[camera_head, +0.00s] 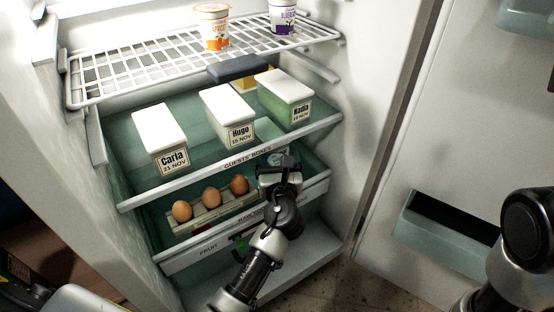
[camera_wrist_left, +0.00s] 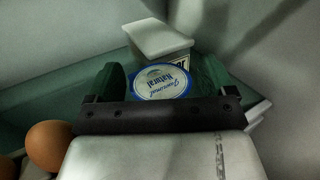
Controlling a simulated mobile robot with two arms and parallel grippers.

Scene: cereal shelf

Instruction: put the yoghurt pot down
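The yoghurt pot (camera_wrist_left: 160,83) shows in the left wrist view by its round pale lid with a blue rim and the word "Natural". My left gripper (camera_wrist_left: 160,88) has a finger close on each side of it and appears shut on it. In the head view the left gripper (camera_head: 277,162) is at the front of the fridge, by the right part of the "Guests' boxes" edge, above the egg drawer. The pot is mostly hidden there by the gripper. What lies under the pot cannot be told. My right gripper is out of view.
White-lidded boxes for Carla (camera_head: 160,135), Hugo (camera_head: 228,115) and Nadia (camera_head: 286,95) stand on the guests' shelf (camera_head: 240,165). An orange-labelled pot (camera_head: 213,28) and a purple-labelled pot (camera_head: 283,17) stand on the wire rack (camera_head: 130,74). Eggs (camera_head: 211,196) sit left of my gripper.

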